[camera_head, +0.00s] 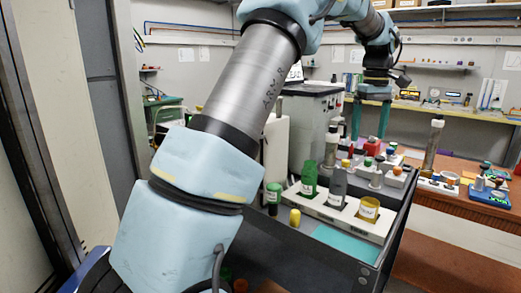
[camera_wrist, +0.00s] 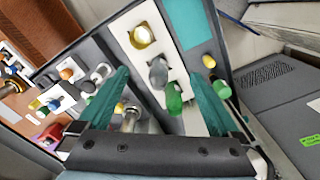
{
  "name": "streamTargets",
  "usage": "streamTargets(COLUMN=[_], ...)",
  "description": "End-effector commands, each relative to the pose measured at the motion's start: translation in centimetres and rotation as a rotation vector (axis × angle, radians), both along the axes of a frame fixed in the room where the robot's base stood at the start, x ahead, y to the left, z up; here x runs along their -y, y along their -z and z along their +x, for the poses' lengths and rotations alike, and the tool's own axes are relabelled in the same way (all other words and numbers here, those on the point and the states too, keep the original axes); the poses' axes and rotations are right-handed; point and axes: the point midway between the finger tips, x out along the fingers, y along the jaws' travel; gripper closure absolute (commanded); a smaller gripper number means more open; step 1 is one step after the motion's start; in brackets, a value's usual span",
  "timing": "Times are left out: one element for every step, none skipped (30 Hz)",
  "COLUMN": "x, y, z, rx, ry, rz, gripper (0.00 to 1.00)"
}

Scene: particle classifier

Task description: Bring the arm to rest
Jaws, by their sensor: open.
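My arm rises from the lower left of the head view and bends over to the right at the top. My gripper (camera_head: 368,137) points down with its two teal fingers apart and nothing held between them. In the wrist view my gripper (camera_wrist: 162,74) is also open and empty. Between and beyond its fingers show a grey bottle (camera_wrist: 158,72), a green bottle (camera_wrist: 174,104) and a yellow jar (camera_wrist: 143,36). These stand in a white rack (camera_head: 316,205), and the fingers appear clear of them. My arm hides part of the cart in the head view.
The rack is on a dark cart (camera_head: 368,268) with a turquoise patch (camera_head: 342,243). Small coloured-top containers stand behind the rack. A tall metallic cylinder (camera_head: 432,145) is to the right. A brown bench (camera_head: 460,205) holds small devices. A grey machine (camera_head: 312,110) stands behind.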

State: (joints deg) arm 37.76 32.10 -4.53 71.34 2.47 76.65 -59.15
Motion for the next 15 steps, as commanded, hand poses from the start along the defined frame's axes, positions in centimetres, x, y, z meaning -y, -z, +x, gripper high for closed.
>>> streamTargets(x=[-0.6,-0.9,-1.4,-1.7,-2.0,-2.4,-2.8,-3.1,-3.7,-4.1,-4.6,-5.3,-6.0,-6.6,-7.5], y=[0.2,0.3,0.4,0.6,0.7,0.9,1.0,1.1,1.3,1.5,1.7,2.0,2.2,2.4,2.8], z=[0.2,0.2,0.3,0.3,0.4,0.5,0.5,0.5,0.6,0.6,0.7,0.7,0.8,0.8,0.8], rx=[0.001,0.002,0.004,0.005,0.005,0.006,0.008,0.009,0.010,0.012,0.012,0.015,0.016,0.019,0.021], ry=[0.002,0.005,0.010,0.015,0.018,0.023,0.028,0.031,0.037,0.043,0.047,0.055,0.060,0.068,0.076], rz=[0.000,-0.001,-0.002,-0.002,-0.002,-0.003,-0.005,-0.005,-0.006,-0.007,-0.007,-0.008,-0.009,-0.010,-0.010], gripper=[0.01,0.01,0.01,0.01,0.01,0.01,0.01,0.01,0.01,0.01,0.01,0.01,0.01,0.01,0.01])
